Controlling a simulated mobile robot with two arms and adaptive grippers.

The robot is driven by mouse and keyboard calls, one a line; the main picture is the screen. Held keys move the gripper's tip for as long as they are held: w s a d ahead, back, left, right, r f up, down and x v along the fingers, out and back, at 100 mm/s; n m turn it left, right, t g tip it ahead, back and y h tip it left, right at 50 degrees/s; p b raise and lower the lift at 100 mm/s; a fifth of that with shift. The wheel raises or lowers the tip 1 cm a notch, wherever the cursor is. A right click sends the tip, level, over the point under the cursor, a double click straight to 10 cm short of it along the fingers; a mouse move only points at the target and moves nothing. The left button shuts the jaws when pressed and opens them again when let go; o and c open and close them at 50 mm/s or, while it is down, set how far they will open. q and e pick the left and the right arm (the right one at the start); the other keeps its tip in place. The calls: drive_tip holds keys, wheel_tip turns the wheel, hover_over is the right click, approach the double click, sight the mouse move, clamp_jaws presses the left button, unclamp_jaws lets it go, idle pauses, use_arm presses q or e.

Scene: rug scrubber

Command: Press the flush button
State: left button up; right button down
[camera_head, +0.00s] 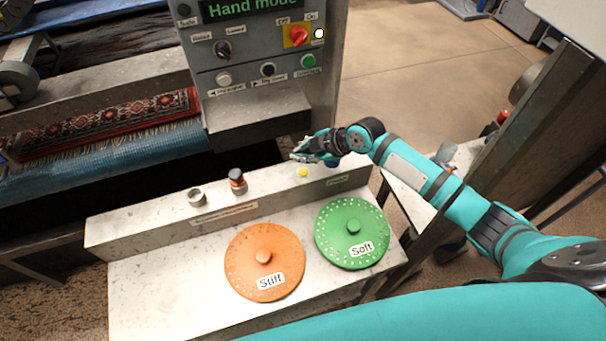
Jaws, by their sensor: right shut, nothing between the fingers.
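My right gripper (299,153) is shut and empty. It is above the back ledge of the metal bench (130,228), just over a small yellow spot or button (302,172). A dark blue round part (332,162) shows partly behind and below the gripper. A small label (337,181) is on the ledge's front below it, too small to read. I cannot tell which of these is the flush button. The gripper appears apart from the ledge, though the gap is hard to judge. My left gripper is not in view.
The control panel (245,50) with "Hand mode" display, knobs and buttons stands behind. An orange "Stiff" disc (264,279) and green "Soft" disc (340,246) lie on the bench. A black-and-red knob (237,180) and a grey knob (196,197) stand on the ledge. A patterned rug (100,122) is at left.

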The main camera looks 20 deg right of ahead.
sight(302, 173)
wheel_tip(302, 173, down, 5)
drive_tip(key=b, duration=0.3)
drive_tip(key=shift+f, duration=0.1)
idle(1.2)
drive_tip(key=shift+f+b, duration=0.35)
drive_tip(key=shift+b, duration=0.25)
drive_tip(key=shift+f+b, duration=0.45)
idle(0.3)
drive_tip(key=shift+r, duration=0.1)
drive_tip(key=shift+r+p, duration=0.65)
drive_tip(key=shift+r, duration=0.1)
